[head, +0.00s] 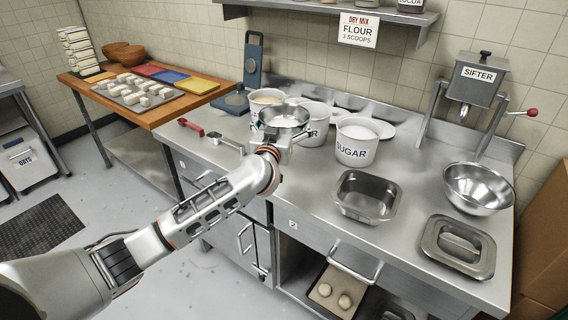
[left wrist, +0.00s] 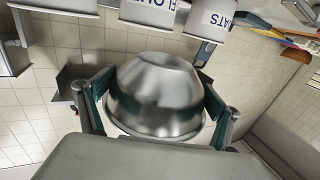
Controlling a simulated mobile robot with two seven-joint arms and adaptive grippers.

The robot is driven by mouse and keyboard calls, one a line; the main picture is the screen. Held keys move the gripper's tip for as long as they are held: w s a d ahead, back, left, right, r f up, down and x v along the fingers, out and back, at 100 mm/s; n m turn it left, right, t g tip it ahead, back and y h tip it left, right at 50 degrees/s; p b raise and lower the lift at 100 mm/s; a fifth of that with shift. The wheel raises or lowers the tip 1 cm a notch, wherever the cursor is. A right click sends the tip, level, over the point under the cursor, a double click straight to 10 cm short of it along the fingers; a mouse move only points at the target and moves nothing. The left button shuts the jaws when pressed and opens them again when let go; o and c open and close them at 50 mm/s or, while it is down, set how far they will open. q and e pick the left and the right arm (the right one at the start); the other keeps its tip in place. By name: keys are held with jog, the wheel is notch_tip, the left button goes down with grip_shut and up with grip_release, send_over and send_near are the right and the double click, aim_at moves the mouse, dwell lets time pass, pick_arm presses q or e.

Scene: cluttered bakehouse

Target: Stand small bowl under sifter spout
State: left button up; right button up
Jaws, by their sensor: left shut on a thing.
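My left gripper (head: 284,134) is shut on a small steel bowl (head: 286,116). The bowl is upright and held in front of the row of tubs, over the back left of the steel counter. In the left wrist view the bowl (left wrist: 155,95) fills the middle, between the two green-padded fingers. The grey sifter (head: 478,84) stands at the back right of the counter, with its spout (head: 464,110) pointing down. The bowl is well to the left of it. My right gripper is not in view.
A larger steel bowl (head: 479,188) stands in front of the sifter. A red-handled scoop (head: 190,126) and a blue scale (head: 235,102) lie left. A shelf (head: 330,12) hangs above.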

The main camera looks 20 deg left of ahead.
pick_arm(q)
jog(key=b, duration=0.1)
send_over(284, 171)
notch_tip(284, 171, down, 8)
notch_tip(284, 171, down, 2)
jog(key=shift+w+b, duration=0.1)
jog(key=shift+b, duration=0.3)
jog(key=shift+f, duration=0.2)
notch_tip(284, 171, down, 4)
jog(key=shift+r, duration=0.2)
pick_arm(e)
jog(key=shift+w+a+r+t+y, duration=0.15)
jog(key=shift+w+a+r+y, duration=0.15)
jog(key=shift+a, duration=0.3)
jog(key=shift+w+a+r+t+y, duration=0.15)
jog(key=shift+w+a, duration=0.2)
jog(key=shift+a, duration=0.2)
pick_arm(q)
jog(key=shift+f, duration=0.25)
jog(key=o, duration=1)
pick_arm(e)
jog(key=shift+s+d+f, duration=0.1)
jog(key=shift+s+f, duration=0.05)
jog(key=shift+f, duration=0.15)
pick_arm(q)
jog(key=shift+o, duration=0.2)
jog(key=shift+b, duration=0.5)
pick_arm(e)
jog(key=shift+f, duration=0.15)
